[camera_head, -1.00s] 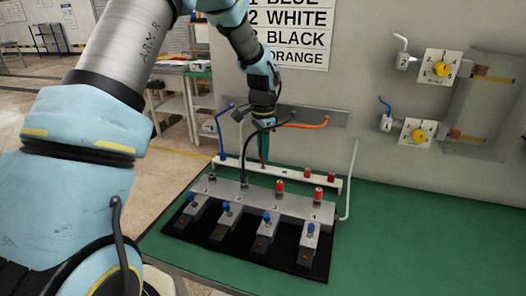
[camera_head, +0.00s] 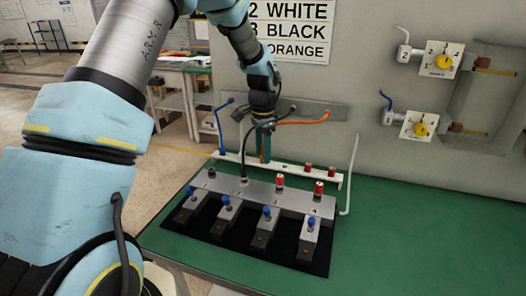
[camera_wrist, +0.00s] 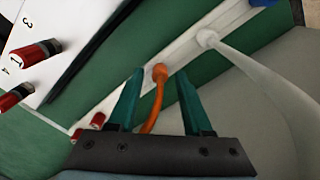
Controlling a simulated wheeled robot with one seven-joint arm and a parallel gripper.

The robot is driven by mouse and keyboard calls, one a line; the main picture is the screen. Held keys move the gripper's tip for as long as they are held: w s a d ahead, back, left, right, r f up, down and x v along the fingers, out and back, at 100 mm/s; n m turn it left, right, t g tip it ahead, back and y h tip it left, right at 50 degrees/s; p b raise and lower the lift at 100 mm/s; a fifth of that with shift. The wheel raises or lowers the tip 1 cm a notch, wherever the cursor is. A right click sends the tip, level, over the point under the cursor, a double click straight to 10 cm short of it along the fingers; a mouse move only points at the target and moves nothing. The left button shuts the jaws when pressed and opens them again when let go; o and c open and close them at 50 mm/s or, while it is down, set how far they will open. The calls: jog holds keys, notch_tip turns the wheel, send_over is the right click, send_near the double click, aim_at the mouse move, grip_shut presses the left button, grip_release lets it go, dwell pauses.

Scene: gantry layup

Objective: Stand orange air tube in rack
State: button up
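The orange air tube (camera_head: 303,122) runs from the wall panel to my gripper and down to the white rack (camera_head: 328,177). In the wrist view, the tube's round orange end (camera_wrist: 160,72) is at the rack bar, in line with the white tube and the red caps. I cannot tell how deep it sits. My gripper (camera_head: 263,158) is low over the rack. In the wrist view, its teal fingers (camera_wrist: 160,88) stand apart on either side of the orange tube, with gaps on both sides.
A blue tube (camera_head: 220,132) and a white tube (camera_wrist: 245,62) stand in the rack. Red caps (camera_head: 308,167) sit at its right end. A black tube (camera_head: 243,165) goes into the grey manifold (camera_head: 262,193) in front. Green table is clear to the right.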

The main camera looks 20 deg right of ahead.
jog(key=shift+o, duration=0.4)
jog(key=shift+r, duration=0.35)
notch_tip(320, 180, up, 10)
jog(key=b, duration=0.2)
jog(key=shift+b, duration=0.35)
jog(key=s+a+f+n, duration=0.1)
jog(key=a+n, duration=0.3)
jog(key=a, duration=0.6)
jog(key=s+a+f+n, duration=0.15)
jog(key=a+n, duration=0.25)
jog(key=a, duration=0.6)
jog(key=s+a+f+n+t, duration=0.1)
jog(key=s+a+f+n, duration=0.1)
jog(key=s+a+n, duration=0.6)
jog(key=s+a, duration=0.1)
jog(key=a, duration=0.3)
jog(key=shift+s+a+f+t, duration=0.15)
jog(key=shift+s+a+t, duration=0.15)
jog(key=shift+s+a, duration=0.05)
